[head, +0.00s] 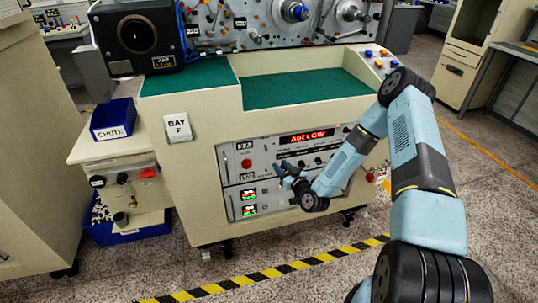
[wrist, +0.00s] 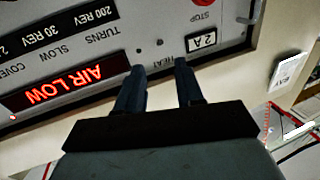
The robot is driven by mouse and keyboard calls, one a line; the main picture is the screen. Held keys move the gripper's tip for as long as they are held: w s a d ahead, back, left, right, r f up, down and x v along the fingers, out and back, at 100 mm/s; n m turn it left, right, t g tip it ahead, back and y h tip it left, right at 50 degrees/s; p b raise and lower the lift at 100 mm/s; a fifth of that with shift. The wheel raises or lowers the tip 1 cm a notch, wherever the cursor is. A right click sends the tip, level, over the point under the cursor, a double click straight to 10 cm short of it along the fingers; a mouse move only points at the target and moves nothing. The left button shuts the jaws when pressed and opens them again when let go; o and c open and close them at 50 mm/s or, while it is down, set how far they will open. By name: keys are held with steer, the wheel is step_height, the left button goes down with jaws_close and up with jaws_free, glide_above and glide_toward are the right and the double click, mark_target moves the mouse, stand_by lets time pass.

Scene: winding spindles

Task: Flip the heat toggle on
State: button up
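The control panel (head: 262,165) is on the front of the cream machine. In the wrist view the panel (wrist: 120,45) appears upside down. My gripper (head: 284,172) is in front of the panel's middle.
A red display (wrist: 63,87) reads AIR LOW. A red STOP button (wrist: 203,3) and a 2 A label (wrist: 202,40) are nearby. A blue CHUTE bin (head: 113,120) stands left of the machine. Striped floor tape (head: 270,272) runs in front.

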mark_target(266, 148)
steer(key=x, duration=1)
jaws_close()
